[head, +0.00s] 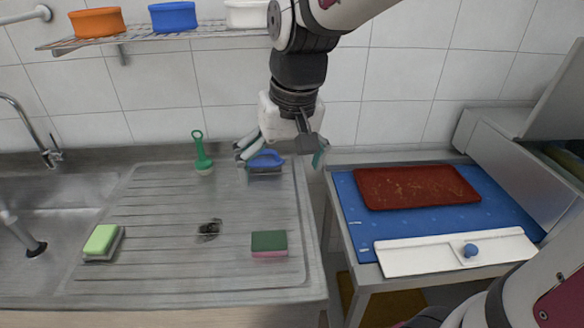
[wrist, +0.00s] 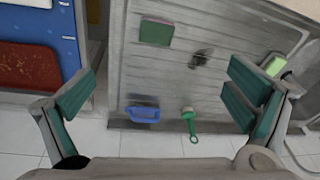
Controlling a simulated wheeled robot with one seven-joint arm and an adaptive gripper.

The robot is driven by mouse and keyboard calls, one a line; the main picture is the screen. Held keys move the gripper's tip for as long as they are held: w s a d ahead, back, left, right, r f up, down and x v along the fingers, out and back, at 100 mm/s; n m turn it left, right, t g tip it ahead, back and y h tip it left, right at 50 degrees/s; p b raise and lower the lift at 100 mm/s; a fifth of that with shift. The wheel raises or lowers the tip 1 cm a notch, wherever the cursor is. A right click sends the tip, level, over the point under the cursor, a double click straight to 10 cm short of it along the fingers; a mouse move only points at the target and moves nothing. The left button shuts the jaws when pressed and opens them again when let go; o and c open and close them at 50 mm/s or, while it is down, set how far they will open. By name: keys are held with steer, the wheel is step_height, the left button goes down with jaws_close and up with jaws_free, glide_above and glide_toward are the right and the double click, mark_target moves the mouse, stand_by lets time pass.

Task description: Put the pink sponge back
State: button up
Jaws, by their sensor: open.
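The pink sponge (head: 269,254) lies flat on the front right of the ribbed steel drainboard (head: 160,215), its dark green scouring side up and a thin pink edge showing. It also shows in the wrist view (wrist: 155,32), at the top, left of centre. My gripper (head: 283,152) is open and empty, high over the back right of the drainboard, behind and apart from the sponge. In the wrist view my gripper's two fingers (wrist: 161,88) are spread wide with nothing between them.
A blue-handled brush (head: 264,159) and a green brush (head: 202,152) stand at the drainboard's back. A light green sponge (head: 101,239) lies front left. A side table holds a blue mat (head: 350,205), a red tray (head: 416,187) and a white board (head: 430,252). Bowls sit on a wall shelf (head: 160,35).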

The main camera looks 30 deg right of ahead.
steer(key=s+r+n+t, duration=0.2)
steer(key=s+r+t, duration=0.1)
steer(key=s, duration=0.8)
steer(key=shift+v, duration=0.8)
steer(key=shift+c, duration=0.6)
